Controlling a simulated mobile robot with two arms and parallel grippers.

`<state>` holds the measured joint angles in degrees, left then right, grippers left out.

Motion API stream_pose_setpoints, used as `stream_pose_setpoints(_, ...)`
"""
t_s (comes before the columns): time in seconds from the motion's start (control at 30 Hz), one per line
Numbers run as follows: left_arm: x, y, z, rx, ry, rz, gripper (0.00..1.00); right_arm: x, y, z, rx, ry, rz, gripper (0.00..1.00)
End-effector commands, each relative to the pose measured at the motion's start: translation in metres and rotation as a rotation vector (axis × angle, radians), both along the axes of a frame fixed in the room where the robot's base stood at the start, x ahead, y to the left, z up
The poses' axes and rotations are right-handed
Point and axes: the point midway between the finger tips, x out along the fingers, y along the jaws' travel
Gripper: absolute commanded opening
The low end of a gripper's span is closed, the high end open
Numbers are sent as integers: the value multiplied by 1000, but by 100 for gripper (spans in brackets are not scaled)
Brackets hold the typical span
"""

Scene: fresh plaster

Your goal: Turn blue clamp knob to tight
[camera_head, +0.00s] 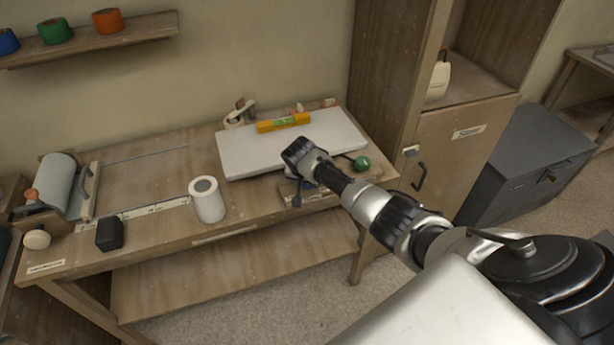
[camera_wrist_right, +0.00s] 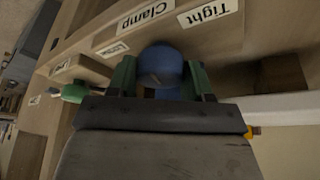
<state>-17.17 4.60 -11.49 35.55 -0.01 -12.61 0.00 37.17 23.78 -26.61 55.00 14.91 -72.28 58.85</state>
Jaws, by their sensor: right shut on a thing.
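The blue clamp knob (camera_wrist_right: 160,68) sits between the two green fingers of my right gripper (camera_wrist_right: 160,80) in the right wrist view. The fingers are shut on it, one on each side. Behind it is a wooden face with a "Clamp" label (camera_wrist_right: 147,14) and a "Tight" label (camera_wrist_right: 208,10). In the head view my right gripper (camera_head: 298,188) reaches down at the front edge of the table, below the white board. It hides most of the knob there; only a bit of blue (camera_head: 308,184) shows. My left gripper is in neither view.
A white board (camera_head: 250,150) with a yellow level (camera_head: 283,122) lies just behind my gripper. A green ball knob (camera_head: 361,163) is close on the right. A white roll (camera_head: 207,199) and a black block (camera_head: 110,233) stand left. A cabinet (camera_head: 440,150) stands right.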

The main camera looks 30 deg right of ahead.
Motion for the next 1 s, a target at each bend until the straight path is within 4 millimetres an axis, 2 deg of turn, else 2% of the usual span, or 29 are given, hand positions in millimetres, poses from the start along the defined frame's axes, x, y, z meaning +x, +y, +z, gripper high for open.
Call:
stream_pose_setpoints(0.63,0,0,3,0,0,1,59,1,-1,1,-2,-3,-47,27)
stream_pose_setpoints(0.67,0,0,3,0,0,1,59,1,-1,1,-2,-3,-47,55)
stream_pose_setpoints(0.77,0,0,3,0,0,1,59,1,-1,1,-2,-3,-47,70)
stream_pose_setpoints(0.8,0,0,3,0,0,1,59,1,-1,1,-1,-2,-46,74)
stream_pose_setpoints(1.0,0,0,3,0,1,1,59,1,0,1,0,-1,-46,74)
